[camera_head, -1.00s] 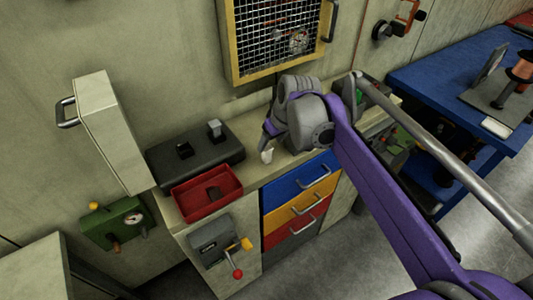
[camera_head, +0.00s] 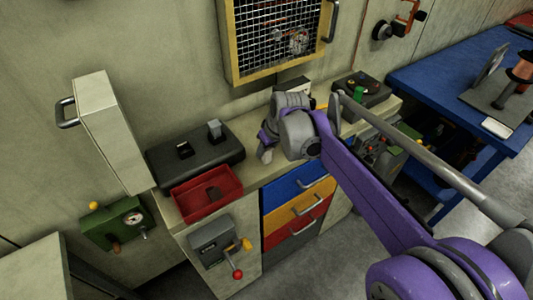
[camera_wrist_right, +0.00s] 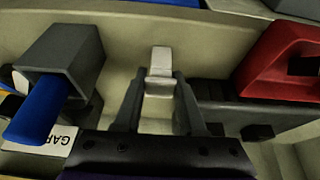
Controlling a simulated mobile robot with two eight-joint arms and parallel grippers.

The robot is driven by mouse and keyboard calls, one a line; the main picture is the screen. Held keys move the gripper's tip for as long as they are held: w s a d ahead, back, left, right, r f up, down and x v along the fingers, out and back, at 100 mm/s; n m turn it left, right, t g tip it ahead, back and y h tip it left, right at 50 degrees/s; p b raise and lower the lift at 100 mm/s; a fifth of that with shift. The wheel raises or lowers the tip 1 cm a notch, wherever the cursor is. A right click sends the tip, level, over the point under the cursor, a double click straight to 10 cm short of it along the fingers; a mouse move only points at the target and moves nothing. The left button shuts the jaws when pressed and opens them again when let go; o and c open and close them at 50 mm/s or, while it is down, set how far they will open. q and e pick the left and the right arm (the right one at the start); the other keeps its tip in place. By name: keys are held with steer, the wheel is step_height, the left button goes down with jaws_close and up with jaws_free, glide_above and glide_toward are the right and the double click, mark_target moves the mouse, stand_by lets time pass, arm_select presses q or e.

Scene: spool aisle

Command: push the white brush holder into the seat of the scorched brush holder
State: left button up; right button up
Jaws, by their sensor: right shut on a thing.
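The white brush holder (camera_wrist_right: 160,68) is between the two fingers of my right gripper (camera_wrist_right: 158,88) in the wrist view, and the gripper is shut on it. In the head view my right gripper (camera_head: 265,152) hangs over the counter, right of the red tray; the white holder cannot be made out there. The black housing (camera_head: 225,155) lies on the counter to the left, apart from the gripper. It has a small dark fitting (camera_head: 184,149) and a taller grey block (camera_head: 215,130) on top; I cannot tell which marks the seat. A dark piece (camera_head: 214,193) lies in the red tray. My left gripper is not in view.
The red tray (camera_head: 184,207) stands in front of the black housing and shows at right in the wrist view. A grey box with a blue handle (camera_wrist_right: 35,110) is at left there. A caged panel (camera_head: 280,75) hangs above the counter. Drawers (camera_head: 300,205) are below.

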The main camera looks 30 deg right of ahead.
jaws_close()
